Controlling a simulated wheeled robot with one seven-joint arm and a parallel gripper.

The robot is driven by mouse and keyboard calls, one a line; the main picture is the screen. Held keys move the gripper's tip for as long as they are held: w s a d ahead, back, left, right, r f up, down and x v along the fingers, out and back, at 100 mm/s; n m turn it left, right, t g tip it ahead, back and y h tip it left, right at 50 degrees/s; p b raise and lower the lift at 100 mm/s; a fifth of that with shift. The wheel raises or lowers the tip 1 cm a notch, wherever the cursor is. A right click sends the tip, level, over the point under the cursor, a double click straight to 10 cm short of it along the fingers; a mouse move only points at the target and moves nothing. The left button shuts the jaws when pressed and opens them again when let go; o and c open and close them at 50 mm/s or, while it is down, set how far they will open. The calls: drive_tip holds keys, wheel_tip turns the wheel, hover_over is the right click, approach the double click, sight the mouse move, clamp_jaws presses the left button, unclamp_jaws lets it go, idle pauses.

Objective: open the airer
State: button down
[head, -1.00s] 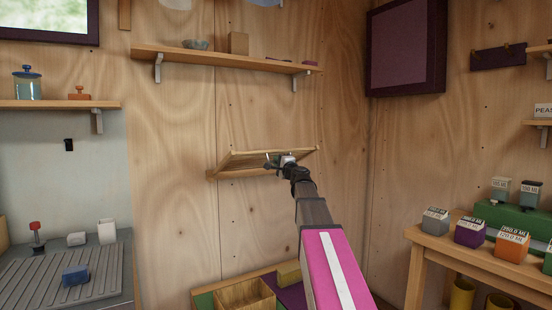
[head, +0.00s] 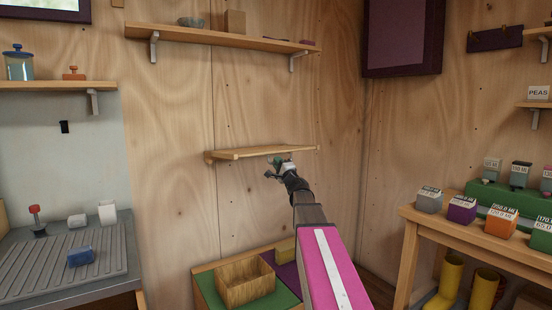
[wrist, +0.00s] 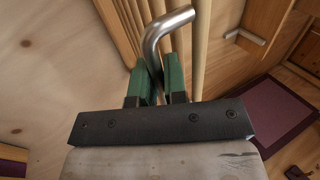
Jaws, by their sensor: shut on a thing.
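The airer (head: 262,152) is a pale wooden rack on the back wall. It stands out from the wall, close to level. In the wrist view its round wooden bars (wrist: 197,50) run away beside the fingers. A bent metal handle (wrist: 165,28) passes between the green fingers of my gripper (wrist: 158,78). My gripper is shut on this handle. In the head view my gripper (head: 279,166) is at the airer's front edge, right of its middle, and hides part of it.
A wall shelf (head: 220,38) with small items is above the airer. Below stands a wooden box (head: 245,282) on a green surface. A bench (head: 480,245) with several labelled boxes is on the right, and a ribbed counter (head: 60,265) on the left. Bare wall surrounds the airer.

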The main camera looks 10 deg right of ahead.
drive_tip(key=shift+t, duration=0.7)
drive_tip(key=shift+w+a+f, duration=0.1)
drive_tip(key=shift+w+f, duration=0.1)
drive_tip(key=shift+f, duration=1.8)
drive_tip(key=shift+f, duration=0.1)
drive_tip(key=c, duration=1.2)
unclamp_jaws()
drive_tip(key=shift+f, duration=0.1)
drive_tip(key=v, duration=1)
drive_tip(key=shift+s+f, duration=0.15)
drive_tip(key=shift+s, duration=0.1)
